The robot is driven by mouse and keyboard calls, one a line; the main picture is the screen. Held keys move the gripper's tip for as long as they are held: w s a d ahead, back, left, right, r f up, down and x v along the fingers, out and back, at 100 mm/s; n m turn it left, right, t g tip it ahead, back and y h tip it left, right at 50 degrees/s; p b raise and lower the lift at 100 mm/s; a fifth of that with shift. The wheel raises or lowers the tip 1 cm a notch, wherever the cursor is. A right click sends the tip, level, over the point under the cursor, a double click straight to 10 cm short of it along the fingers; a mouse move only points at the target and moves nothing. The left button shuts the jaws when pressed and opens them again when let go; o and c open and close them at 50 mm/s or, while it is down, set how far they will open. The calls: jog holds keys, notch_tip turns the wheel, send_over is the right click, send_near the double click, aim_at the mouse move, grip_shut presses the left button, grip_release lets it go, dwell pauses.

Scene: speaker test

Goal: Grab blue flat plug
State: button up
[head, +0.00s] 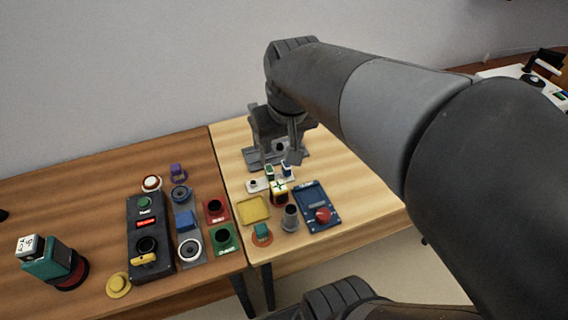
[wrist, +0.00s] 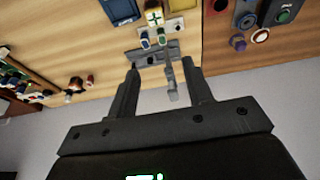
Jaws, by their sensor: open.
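A small plug with a blue part and a white part (head: 286,168) stands upright at the right end of a white strip (head: 257,185) in the head view; it appears to be the blue flat plug. A similar green and white plug (head: 269,172) stands just left of it. In the wrist view the blue plug (wrist: 145,41) is left of the green one (wrist: 161,38), both small. My gripper (wrist: 160,66) is open and empty, its fingers wide apart, short of the plugs. In the head view, the gripper is hard to make out beside the grey fixture.
A grey fixture with a lever (wrist: 171,80) shows between my fingers in the wrist view, in front of the plugs. A yellow and white cube (head: 279,187), a yellow tray (head: 254,211) and a blue panel with a red button (head: 308,193) stand close by.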

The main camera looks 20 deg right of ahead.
jog(key=w+d+f+g, duration=0.3)
jog(key=w+f, duration=0.3)
jog(key=w, duration=0.3)
jog(key=g, duration=0.2)
send_near(286, 169)
jog(key=w, duration=0.2)
jog(key=shift+w+d+r, duration=0.1)
jog(key=shift+w+d, duration=0.1)
jog(key=shift+d, duration=0.1)
jog(key=f, duration=0.5)
jog(key=shift+s+f, duration=0.15)
jog(key=shift+s, duration=0.2)
jog(key=shift+s+d+f, duration=0.1)
jog(key=shift+s+f, duration=0.05)
jog(key=shift+f, duration=0.75)
jog(key=shift+s+d+f, duration=0.1)
jog(key=shift+s+f, duration=0.1)
jog(key=shift+f, duration=0.75)
jog(key=shift+s+d+f, duration=0.1)
jog(key=shift+s+f, duration=0.05)
jog(key=shift+f, duration=0.75)
grip_shut()
jog(key=shift+r, duration=0.1)
